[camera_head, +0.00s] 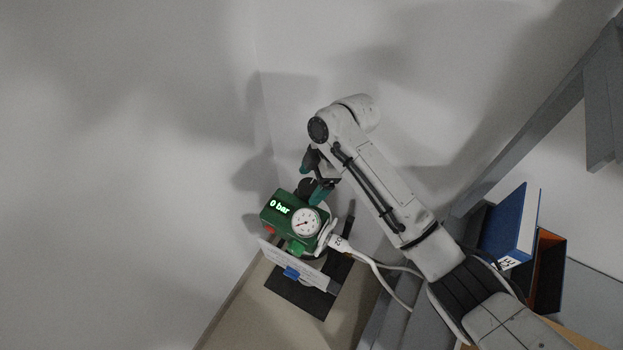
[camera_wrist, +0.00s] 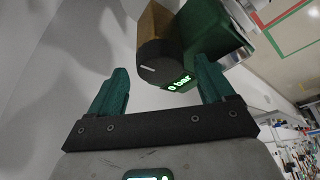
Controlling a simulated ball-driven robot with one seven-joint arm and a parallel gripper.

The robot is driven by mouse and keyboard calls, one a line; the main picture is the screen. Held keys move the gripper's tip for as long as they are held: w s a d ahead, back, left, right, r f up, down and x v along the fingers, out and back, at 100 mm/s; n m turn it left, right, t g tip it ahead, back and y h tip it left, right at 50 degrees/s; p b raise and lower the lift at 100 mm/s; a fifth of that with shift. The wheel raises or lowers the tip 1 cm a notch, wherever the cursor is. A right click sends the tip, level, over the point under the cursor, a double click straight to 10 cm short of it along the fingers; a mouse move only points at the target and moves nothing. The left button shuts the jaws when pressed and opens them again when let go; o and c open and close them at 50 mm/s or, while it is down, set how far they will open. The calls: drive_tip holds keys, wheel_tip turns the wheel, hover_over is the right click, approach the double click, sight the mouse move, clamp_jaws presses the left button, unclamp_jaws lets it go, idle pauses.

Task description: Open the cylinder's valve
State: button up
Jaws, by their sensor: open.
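The valve's black round knob (camera_wrist: 162,66) with a short white mark shows in the wrist view, on a brass-coloured body (camera_wrist: 153,22). Beside it is a green box (camera_wrist: 212,30) with a lit display reading "0 bar". In the head view the green box (camera_head: 270,213) carries the same reading and a round white gauge (camera_head: 306,222); the dark knob (camera_head: 306,186) sits behind it, partly hidden. My gripper (camera_head: 313,178) is open at the knob. In the wrist view its teal fingers (camera_wrist: 160,72) stand apart, either side of the knob; I cannot tell whether they touch it.
A white hose (camera_head: 362,256) runs right from the cylinder assembly. A white tag (camera_head: 290,262) hangs in front, above a black floor plate (camera_head: 303,296). Walls stand close behind. A blue binder (camera_head: 508,225) and grey shelving (camera_head: 540,105) are at the right.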

drive_tip(key=shift+a+f, duration=0.15)
drive_tip(key=shift+f, duration=0.2)
drive_tip(key=shift+c, duration=0.3)
drive_tip(key=c, duration=1)
drive_tip(key=shift+o, duration=0.2)
